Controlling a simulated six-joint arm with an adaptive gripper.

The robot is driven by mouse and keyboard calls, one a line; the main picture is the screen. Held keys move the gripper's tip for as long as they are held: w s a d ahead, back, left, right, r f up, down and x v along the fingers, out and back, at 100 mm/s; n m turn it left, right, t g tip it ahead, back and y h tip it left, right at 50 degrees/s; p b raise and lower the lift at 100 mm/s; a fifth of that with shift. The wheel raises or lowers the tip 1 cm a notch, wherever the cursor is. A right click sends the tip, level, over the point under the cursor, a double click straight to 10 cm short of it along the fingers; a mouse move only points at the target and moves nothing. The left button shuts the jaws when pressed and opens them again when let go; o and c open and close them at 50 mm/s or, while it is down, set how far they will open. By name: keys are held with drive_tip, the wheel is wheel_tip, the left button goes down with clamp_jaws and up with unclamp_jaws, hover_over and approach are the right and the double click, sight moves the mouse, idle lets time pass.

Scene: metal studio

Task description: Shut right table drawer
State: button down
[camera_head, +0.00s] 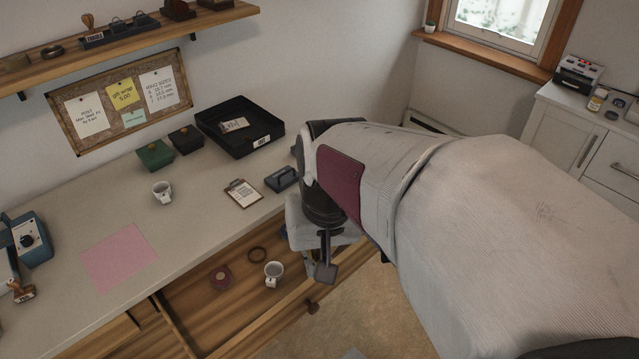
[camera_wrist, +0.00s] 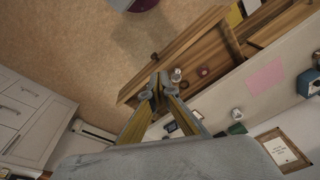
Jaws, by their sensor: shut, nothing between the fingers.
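The right table drawer (camera_head: 225,325) is pulled out from under the white table, its wooden inside showing. Its front panel carries a round dark knob (camera_head: 312,306). The drawer front (camera_wrist: 185,42) and the knob (camera_wrist: 153,56) also show in the wrist view. A white mug (camera_head: 273,273), a dark ring (camera_head: 257,254) and a reddish round item (camera_head: 221,277) are inside. My gripper (camera_head: 326,270) is shut and empty, pointing down by the drawer's right end. In the wrist view its fingertips (camera_wrist: 159,82) appear close to that end; contact cannot be told.
The table top (camera_head: 200,215) holds a clipboard (camera_head: 243,193), a black tray (camera_head: 238,125), a white mug (camera_head: 162,192) and a pink sheet (camera_head: 119,257). Another wooden drawer (camera_wrist: 275,22) shows in the wrist view. The floor (camera_wrist: 65,50) before the drawer is mostly clear.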

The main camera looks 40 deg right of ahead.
drive_tip(key=s+d+f+m+t+y, duration=0.2)
drive_tip(key=d+f+m+t, duration=0.1)
drive_tip(key=d+f+m, duration=1)
drive_tip(key=s+d+f+m+t+y, duration=0.1)
drive_tip(key=s+d+f+m+t, duration=0.2)
drive_tip(key=d+f+m, duration=0.95)
drive_tip(key=w+d+m+t+h, duration=0.1)
drive_tip(key=d+m, duration=0.3)
drive_tip(key=d, duration=0.5)
drive_tip(key=shift+w+d+h, duration=0.3)
drive_tip(key=shift+w+h, duration=0.05)
drive_tip(key=shift+h, duration=0.45)
drive_tip(key=shift+f, duration=0.1)
drive_tip(key=w+r+x, duration=0.2)
drive_tip(key=x, duration=1)
drive_tip(key=shift+w+f, duration=0.25)
drive_tip(key=shift+w, duration=0.15)
